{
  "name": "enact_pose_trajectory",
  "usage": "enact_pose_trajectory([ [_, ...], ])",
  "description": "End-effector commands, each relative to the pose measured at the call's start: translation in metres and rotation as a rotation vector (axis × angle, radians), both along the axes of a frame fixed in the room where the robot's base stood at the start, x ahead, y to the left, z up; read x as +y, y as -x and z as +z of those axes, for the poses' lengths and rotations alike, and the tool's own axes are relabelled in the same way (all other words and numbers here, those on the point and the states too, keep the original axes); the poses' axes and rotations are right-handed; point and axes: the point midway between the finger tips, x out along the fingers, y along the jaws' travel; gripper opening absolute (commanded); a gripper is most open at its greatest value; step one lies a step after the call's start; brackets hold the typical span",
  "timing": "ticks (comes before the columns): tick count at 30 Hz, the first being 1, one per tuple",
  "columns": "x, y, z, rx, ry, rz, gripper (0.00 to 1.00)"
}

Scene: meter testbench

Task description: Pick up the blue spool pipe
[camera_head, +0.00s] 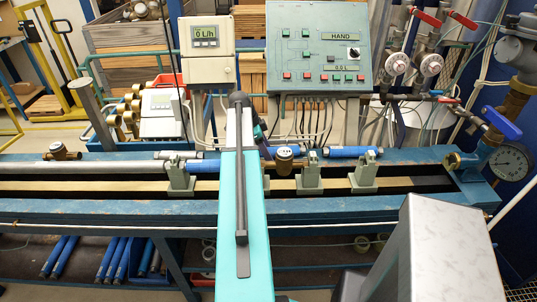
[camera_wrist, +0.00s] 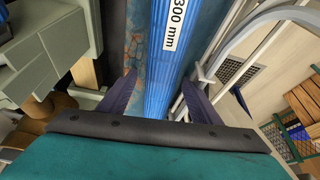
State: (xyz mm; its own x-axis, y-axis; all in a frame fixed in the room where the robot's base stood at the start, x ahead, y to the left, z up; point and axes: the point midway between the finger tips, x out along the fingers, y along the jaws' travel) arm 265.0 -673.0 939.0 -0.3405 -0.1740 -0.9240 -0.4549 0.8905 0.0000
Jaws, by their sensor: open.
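In the wrist view a blue spool pipe (camera_wrist: 172,70) with a white "300 mm" label runs lengthwise from the top edge down between my fingers. My gripper (camera_wrist: 159,80) is open, with one dark finger on each side of the pipe. A gap shows at each side, and whether the pipe sits deep between the fingers is unclear.
The blue bench (camera_head: 120,207) carries grey clamp supports (camera_head: 363,172) and a brass meter (camera_head: 286,156). A control panel (camera_head: 319,47) and a flow display box (camera_head: 207,50) stand behind. A pressure gauge (camera_head: 509,162) and valve are at the right. More blue pipes (camera_head: 113,258) lie below.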

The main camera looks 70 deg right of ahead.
Motion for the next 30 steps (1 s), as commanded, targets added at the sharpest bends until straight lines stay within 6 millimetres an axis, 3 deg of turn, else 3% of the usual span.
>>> enact_pose_trajectory([
  [4,-0.0001,0.0001,0.0002,0.0,0.0,0.0,0.58],
  [12,-0.0001,0.0003,0.0002,0.0,0.0,0.0,0.12],
  [15,0.0,0.0005,0.0002,0.0,0.0,-0.001,0.0],
  [30,-0.0009,0.0007,0.0055,0.001,0.002,-0.001,0.0],
])
